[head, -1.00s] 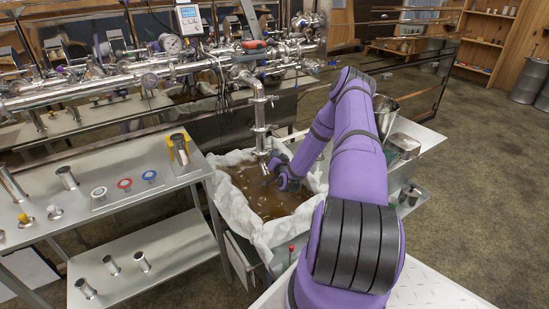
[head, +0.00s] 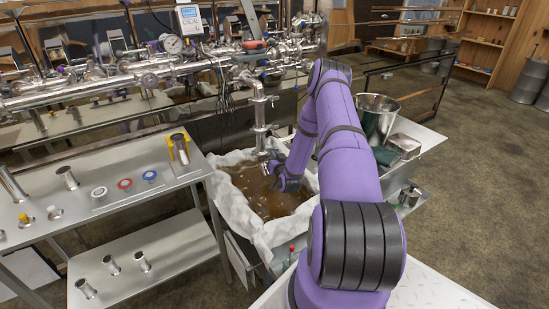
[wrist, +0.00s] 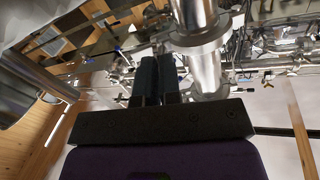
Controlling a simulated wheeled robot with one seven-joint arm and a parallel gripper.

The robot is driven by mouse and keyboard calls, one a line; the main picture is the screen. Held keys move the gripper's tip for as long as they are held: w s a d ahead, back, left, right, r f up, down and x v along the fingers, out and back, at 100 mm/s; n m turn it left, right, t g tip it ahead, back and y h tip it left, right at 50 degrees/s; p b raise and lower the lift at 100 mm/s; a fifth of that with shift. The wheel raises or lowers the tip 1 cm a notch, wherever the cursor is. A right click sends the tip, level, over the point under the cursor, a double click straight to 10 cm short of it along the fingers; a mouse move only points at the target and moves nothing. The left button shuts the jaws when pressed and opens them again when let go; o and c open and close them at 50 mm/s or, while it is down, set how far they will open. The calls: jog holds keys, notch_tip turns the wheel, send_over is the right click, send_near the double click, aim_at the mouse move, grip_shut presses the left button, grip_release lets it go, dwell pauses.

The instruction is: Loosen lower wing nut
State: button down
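A vertical steel pipe (head: 259,112) with clamp joints hangs over the cloth-lined basin. Its lower clamp (head: 262,153) is just left of and above my gripper's purple wrist (head: 288,180). In the wrist view, a clamp ring (wrist: 203,42) circles the pipe (wrist: 206,72), close to the right of my gripper's fingertips (wrist: 157,58). The two dark fingers stand side by side with almost no gap, and nothing shows between them. The lower wing nut cannot be made out clearly in either view. The fingertips are hidden in the head view.
The basin (head: 238,222) holds brown liquid below the pipe. A steel table (head: 115,190) with fittings and gaskets stands at left. A steel pail (head: 377,115) stands right of my arm. Horizontal pipework (head: 120,82) with a gauge (head: 171,43) runs behind.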

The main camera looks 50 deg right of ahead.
jog(key=c, duration=1.3)
grip_release()
jog(key=v, duration=1.1)
jog(key=shift+d+f, duration=0.1)
